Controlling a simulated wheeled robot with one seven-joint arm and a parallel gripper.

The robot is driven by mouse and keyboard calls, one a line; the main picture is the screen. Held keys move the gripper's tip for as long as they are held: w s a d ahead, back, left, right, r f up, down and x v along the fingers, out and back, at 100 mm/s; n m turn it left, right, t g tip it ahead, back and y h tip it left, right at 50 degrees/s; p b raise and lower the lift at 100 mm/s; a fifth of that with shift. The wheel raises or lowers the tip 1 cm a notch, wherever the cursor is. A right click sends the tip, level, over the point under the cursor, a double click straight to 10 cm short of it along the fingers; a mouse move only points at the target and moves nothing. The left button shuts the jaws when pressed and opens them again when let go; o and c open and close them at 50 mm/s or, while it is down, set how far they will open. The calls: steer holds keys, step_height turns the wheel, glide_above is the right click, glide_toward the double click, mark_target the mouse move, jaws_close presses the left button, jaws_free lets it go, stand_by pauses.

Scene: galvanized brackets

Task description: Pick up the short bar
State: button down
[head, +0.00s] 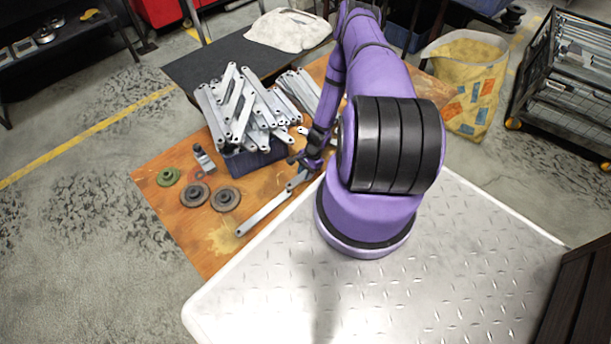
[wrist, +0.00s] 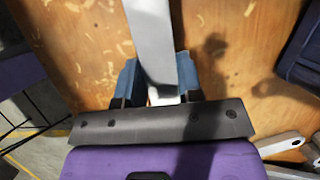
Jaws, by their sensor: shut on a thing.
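My gripper (head: 304,167) is over the wooden table top, just right of the blue bin. In the wrist view its blue fingers (wrist: 160,85) are shut on a flat grey metal bar (wrist: 150,35). In the head view this bar (head: 265,213) runs from the gripper down and left to a rounded end with a hole, near the table's front edge. I cannot tell whether it touches the table. Part of it is hidden by the fingers. Whether it is shorter than the others is hard to judge.
A blue bin (head: 248,163) is heaped with several similar bars (head: 240,108). Two dark discs, a green ring (head: 168,177) and a small metal part (head: 203,157) lie left. A patterned sack (head: 468,80) stands at the back right. The wooden table's (head: 185,232) front left is clear.

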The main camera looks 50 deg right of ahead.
mark_target(302, 176)
steer(key=s+a, duration=0.2)
steer(key=s, duration=0.2)
steer(key=s+a+r, duration=0.1)
steer(key=s+a, duration=0.1)
steer(key=s, duration=0.3)
steer(key=s+a+r, duration=0.1)
steer(key=s+a, duration=0.2)
steer(key=s, duration=0.1)
steer(key=shift+s+r, duration=0.2)
steer(key=shift+s, duration=0.15)
steer(key=shift+h, duration=0.3)
steer(key=w+d, duration=0.1)
steer(key=w, duration=0.1)
steer(key=w+d, duration=0.2)
steer(key=shift+w+d, duration=0.2)
steer(key=shift+w, duration=0.15)
steer(key=shift+h, duration=0.3)
steer(key=w+d, duration=0.1)
steer(key=w, duration=0.1)
steer(key=w+r, duration=0.1)
steer(key=w, duration=0.2)
steer(key=w+d, duration=0.1)
steer(key=w, duration=0.2)
steer(key=shift+d+r, duration=0.25)
steer(key=shift+d, duration=0.1)
steer(key=shift+w, duration=0.5)
steer(key=shift+f, duration=2.75)
steer(key=c, duration=0.7)
jaws_free()
